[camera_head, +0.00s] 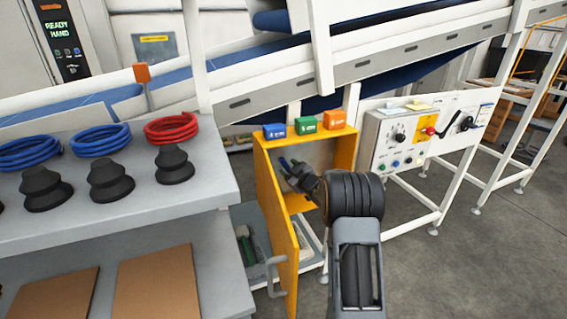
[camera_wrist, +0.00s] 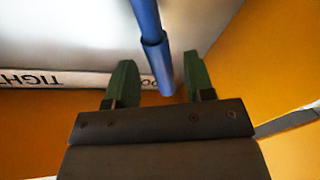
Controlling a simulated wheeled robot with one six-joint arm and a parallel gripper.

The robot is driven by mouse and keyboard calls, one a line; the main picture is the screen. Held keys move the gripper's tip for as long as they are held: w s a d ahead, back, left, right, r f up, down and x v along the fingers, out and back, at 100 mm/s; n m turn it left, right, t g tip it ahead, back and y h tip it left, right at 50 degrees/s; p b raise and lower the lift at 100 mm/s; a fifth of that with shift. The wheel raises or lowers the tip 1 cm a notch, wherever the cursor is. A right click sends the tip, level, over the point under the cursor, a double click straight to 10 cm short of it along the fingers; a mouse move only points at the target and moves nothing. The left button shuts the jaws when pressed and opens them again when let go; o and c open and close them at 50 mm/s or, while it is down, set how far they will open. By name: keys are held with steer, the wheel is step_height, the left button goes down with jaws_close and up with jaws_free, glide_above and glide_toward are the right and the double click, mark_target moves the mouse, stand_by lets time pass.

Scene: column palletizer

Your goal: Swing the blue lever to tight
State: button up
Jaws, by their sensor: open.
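The blue lever (camera_wrist: 152,45) shows in the wrist view as a round blue rod with a thicker sleeve, running down from the top edge. Its lower end lies between the two green fingers of my gripper (camera_wrist: 158,62). The fingers are apart, with a gap visible on each side of the lever. A white label strip (camera_wrist: 75,79) reading TIGHT lies behind the left finger; its other lettering is mostly covered. In the head view my gripper (camera_head: 289,167) reaches into the open yellow cabinet (camera_head: 262,165); the lever is hard to tell from the gripper there.
The cabinet door (camera_head: 283,245) stands open toward me, left of my arm. Blue, green and orange boxes (camera_head: 306,125) sit on the cabinet top. A control panel (camera_head: 395,140) stands to the right. A grey shelf (camera_head: 110,205) with suction cups and hoses is at left.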

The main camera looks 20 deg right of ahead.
steer(key=shift+p+x, duration=0.35)
steer(key=shift+x, duration=1.55)
steer(key=shift+a, duration=0.1)
steer(key=shift+c, duration=0.4)
jaws_close()
